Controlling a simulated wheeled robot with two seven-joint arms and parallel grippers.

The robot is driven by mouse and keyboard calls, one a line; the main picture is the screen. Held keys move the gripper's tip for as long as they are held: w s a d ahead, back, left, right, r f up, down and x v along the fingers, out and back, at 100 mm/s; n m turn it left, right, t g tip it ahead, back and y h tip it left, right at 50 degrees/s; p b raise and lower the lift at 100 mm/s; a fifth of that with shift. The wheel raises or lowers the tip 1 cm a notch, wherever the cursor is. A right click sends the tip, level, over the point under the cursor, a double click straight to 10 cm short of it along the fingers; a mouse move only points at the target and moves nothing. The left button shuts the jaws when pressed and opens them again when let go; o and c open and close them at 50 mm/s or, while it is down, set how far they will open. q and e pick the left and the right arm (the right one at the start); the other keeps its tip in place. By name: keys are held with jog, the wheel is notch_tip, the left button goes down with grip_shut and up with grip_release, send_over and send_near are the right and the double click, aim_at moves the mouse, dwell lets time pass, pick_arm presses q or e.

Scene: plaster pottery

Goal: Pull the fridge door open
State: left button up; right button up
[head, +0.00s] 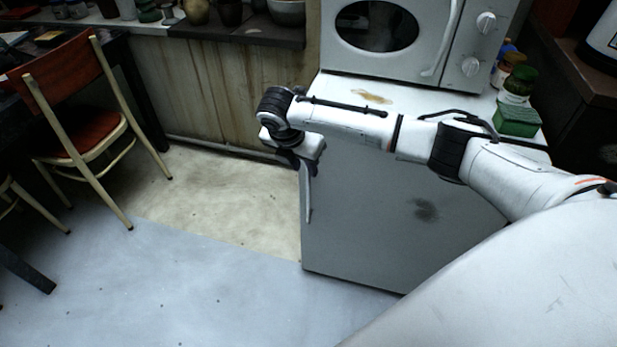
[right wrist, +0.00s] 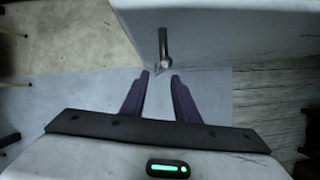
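The white fridge (head: 385,235) stands under the microwave, and its front door looks shut. A slim upright metal handle (head: 307,198) runs down near the left edge of the door. My right arm reaches across the fridge top, and my right gripper (head: 298,160) points down at the upper part of the handle. In the right wrist view the right gripper (right wrist: 160,76) is open. Its two dark fingers are apart, and the handle (right wrist: 163,48) shows ahead of the gap between them. I cannot tell whether they touch it. My left gripper is not in view.
A white microwave (head: 392,38) sits on the fridge, with jars and a green box (head: 517,118) at its right. A red chair (head: 78,105) stands by a dark table at the left. The floor (head: 190,270) before the fridge and to its left is clear.

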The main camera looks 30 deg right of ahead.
aim_at(308, 175)
jog(key=b+x, duration=0.1)
jog(key=x, duration=0.6)
jog(key=shift+f, duration=0.1)
grip_shut()
